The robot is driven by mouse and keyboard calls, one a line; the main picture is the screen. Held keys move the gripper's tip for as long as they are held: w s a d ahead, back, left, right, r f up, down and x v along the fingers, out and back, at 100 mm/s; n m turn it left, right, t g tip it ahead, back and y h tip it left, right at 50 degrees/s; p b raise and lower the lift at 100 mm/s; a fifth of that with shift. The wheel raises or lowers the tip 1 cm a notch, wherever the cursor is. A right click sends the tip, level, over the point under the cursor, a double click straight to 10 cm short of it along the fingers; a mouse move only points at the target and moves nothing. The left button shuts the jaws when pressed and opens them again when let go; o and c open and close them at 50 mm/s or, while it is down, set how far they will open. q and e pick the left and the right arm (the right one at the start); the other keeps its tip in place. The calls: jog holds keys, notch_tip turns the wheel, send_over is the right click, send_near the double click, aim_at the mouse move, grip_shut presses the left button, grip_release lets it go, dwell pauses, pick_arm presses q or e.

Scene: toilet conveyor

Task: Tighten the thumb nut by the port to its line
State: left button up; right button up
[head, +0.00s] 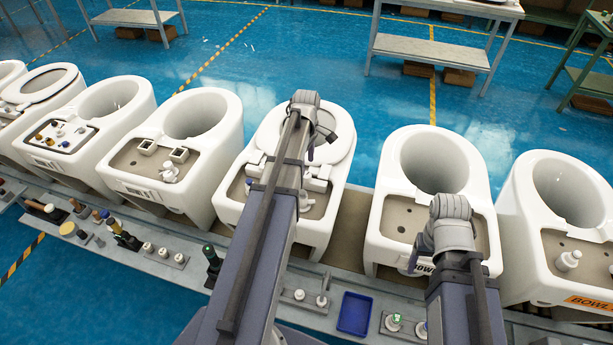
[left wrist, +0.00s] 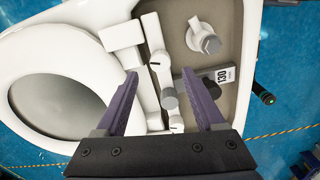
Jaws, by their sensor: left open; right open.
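A white toilet (head: 232,200) with a seat (head: 345,135) stands under my left arm in the head view. In the left wrist view, two white round knobs with short dark marks, an upper one (left wrist: 160,58) and a lower one (left wrist: 176,123), sit by the seat hinge; I cannot tell which is the thumb nut. A grey cylinder (left wrist: 169,98) lies between them. A larger white fitting (left wrist: 205,38) stands on the grey deck. My left gripper (left wrist: 168,88) is open, its fingers apart on both sides of the grey cylinder. My right gripper (head: 413,262) is over the neighbouring toilet, mostly hidden.
More white toilets stand in a row along the conveyor, including one at the right (head: 510,215). A front ledge carries a blue tray (head: 354,314), small white parts and a dark green-topped tool (head: 211,258).

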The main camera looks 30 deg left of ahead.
aim_at(306, 174)
pick_arm(q)
notch_tip(306, 174, down, 5)
jog(key=b, duration=0.4)
jog(key=shift+f, duration=0.1)
jog(key=shift+c, duration=0.2)
grip_shut()
